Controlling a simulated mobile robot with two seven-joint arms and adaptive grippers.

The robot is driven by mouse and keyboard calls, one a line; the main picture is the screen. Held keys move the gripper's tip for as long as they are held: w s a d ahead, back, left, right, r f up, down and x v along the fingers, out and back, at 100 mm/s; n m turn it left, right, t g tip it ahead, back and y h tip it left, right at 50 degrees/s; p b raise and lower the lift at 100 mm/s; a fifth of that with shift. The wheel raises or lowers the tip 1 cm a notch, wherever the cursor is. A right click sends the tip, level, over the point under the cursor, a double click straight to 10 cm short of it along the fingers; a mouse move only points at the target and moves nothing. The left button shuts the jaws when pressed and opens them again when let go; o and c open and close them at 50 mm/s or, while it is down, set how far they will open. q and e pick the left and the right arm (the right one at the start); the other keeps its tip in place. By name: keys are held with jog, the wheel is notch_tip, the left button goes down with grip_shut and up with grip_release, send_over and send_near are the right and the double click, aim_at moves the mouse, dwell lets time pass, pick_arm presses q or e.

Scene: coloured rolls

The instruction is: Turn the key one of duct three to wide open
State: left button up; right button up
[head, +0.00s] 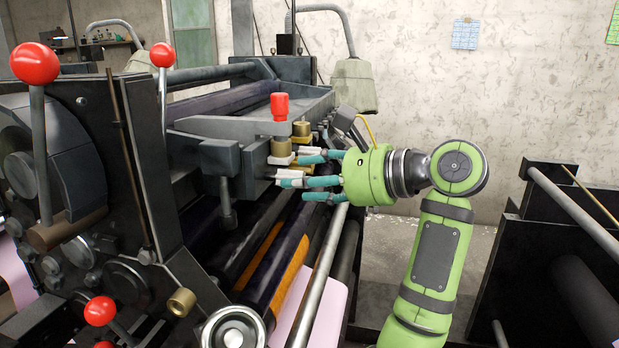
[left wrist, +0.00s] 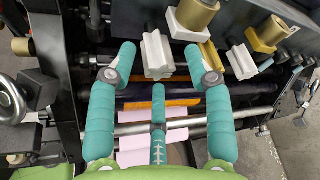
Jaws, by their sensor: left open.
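My left gripper (head: 300,170) reaches the press from the right in the head view, with its teal fingers spread at the ink unit's end. In the left wrist view, the left gripper (left wrist: 160,72) is open. A white ribbed key (left wrist: 157,55) lies between its two upper fingertips, with visible gaps. A second white key (left wrist: 242,62) is to the right, outside the fingers. Brass knobs (left wrist: 197,14) sit above the keys. In the head view, the fingers partly cover the white keys (head: 291,173). I cannot tell which duct is number three. My right gripper is not in view.
Red ball-topped levers (head: 36,64) stand on the press at left, and a red knob (head: 279,106) is above the keys. Rollers (head: 262,290) and a metal bar (head: 318,278) run below the gripper. Another dark machine (head: 552,240) stands at right; floor shows between.

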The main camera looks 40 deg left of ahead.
pick_arm(q)
grip_shut()
jog(key=shift+s, duration=0.1)
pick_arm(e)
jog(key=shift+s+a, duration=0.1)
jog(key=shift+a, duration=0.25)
